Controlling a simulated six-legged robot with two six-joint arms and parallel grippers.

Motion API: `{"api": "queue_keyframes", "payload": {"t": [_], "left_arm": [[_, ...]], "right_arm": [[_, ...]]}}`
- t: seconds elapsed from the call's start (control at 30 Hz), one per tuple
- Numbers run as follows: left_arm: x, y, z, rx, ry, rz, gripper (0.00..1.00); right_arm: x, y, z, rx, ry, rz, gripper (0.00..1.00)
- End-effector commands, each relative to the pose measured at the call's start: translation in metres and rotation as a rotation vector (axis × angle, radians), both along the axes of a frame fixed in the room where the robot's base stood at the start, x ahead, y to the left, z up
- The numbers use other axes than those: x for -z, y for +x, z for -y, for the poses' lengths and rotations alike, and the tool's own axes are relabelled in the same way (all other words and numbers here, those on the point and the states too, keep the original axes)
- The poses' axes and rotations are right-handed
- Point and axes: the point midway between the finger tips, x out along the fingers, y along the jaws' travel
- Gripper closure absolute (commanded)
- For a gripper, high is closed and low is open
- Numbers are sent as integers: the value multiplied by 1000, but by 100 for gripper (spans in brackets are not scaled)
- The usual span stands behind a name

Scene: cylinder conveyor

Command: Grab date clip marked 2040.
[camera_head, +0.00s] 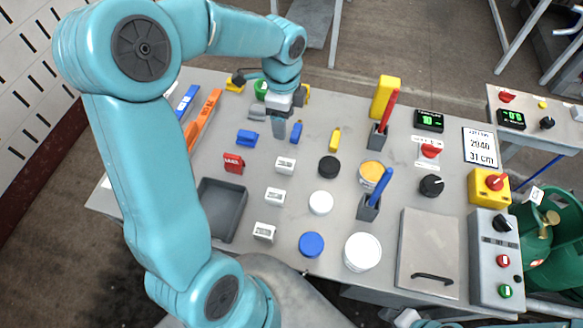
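Three small white clips with dark printing stand in a column on the grey table: the upper clip (285,166), the middle clip (275,197) and the lower clip (264,232). Their printing is too small to read, so I cannot tell which is marked 2040. A sign (480,147) at the right reads 2040 and 31 cm. My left gripper (279,128) points down above the table, beyond the upper clip and apart from it, near a small blue block (296,133). Its finger gap does not show clearly. My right gripper's fingers are not visible.
A red block (234,163) and an open dark tray (239,207) lie left of the clips. Black (329,167), white (321,203) and blue (312,244) round lids stand to their right. Pens in holders, a lidded box (428,250) and switches fill the right side.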

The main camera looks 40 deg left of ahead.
Motion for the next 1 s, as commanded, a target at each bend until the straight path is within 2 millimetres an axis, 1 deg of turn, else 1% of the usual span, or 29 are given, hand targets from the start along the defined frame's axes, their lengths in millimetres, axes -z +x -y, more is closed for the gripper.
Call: {"api": "queue_keyframes", "payload": {"t": [0.03, 0.1, 0.17, 0.27, 0.33, 0.5, 0.63, 0.73, 0.87, 0.97, 1.0], "left_arm": [[12, -2, 0, -1, 0, 1, 34], [18, -3, 0, -1, 1, 2, 34], [22, -3, 0, -1, 0, 1, 34], [32, -4, 1, -2, -1, -3, 34], [45, -4, 1, -1, -2, -5, 34], [86, -5, 2, 0, -2, -7, 34], [112, -3, 2, -1, -2, -5, 34], [125, -2, 2, -1, -1, -3, 34], [133, -1, 2, 0, 0, -1, 34], [145, -2, 3, -1, -2, -4, 34], [152, -2, 3, 1, -2, -5, 34]], "right_arm": [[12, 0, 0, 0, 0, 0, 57], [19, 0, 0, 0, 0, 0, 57], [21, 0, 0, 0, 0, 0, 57], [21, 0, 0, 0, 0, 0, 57], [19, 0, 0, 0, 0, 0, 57], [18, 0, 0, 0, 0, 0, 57], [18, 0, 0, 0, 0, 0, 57], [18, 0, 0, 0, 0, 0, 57], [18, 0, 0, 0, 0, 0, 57], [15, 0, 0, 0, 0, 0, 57], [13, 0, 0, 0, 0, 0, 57]]}}
